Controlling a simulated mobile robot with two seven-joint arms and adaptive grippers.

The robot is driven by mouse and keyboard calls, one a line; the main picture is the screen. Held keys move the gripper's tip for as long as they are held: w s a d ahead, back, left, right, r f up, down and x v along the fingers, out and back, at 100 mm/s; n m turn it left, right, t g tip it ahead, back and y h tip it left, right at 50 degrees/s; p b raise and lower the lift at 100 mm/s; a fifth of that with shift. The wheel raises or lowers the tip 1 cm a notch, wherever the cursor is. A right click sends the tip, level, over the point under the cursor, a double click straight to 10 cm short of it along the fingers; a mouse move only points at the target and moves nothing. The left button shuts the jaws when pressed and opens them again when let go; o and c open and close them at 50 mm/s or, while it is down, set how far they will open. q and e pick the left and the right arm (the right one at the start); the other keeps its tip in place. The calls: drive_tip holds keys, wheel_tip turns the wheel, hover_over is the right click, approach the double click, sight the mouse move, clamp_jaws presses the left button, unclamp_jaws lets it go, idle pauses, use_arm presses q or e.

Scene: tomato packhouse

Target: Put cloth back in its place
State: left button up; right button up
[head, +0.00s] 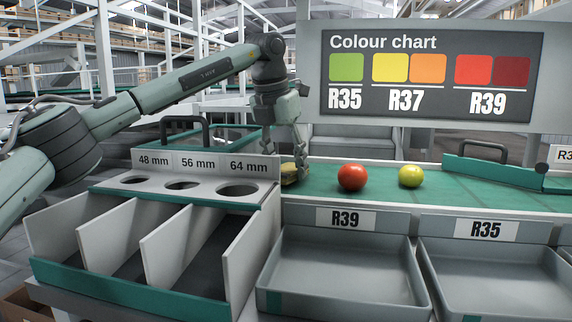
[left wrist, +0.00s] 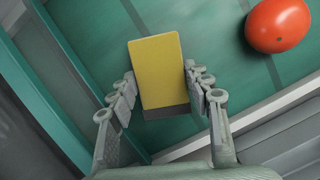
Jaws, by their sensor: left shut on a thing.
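The cloth (left wrist: 156,70) looks like a yellow, flat-faced rectangular pad with a darker grey end. In the left wrist view it sits between the two fingers of my left gripper (left wrist: 160,84), which is shut on it. In the head view my left gripper (head: 298,172) points down at the left end of the green belt, just right of the sizing box. The cloth (head: 289,177) shows there only in part, low at the fingertips. I cannot tell whether it touches the belt. My right gripper is not in view.
A red tomato (head: 352,177) and a yellow-green tomato (head: 411,176) lie on the green belt (head: 460,194) right of the gripper. The sizing box (head: 182,163) with three holes stands left. Grey trays (head: 345,305) labelled R39 and R35 sit in front. A colour chart (head: 430,75) hangs behind.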

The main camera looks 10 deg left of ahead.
use_arm(q)
drive_tip(key=shift+f, duration=0.45)
idle(0.3)
drive_tip(key=o, duration=1.1)
drive_tip(key=shift+c, duration=0.3)
drive_tip(key=shift+c, duration=1.4)
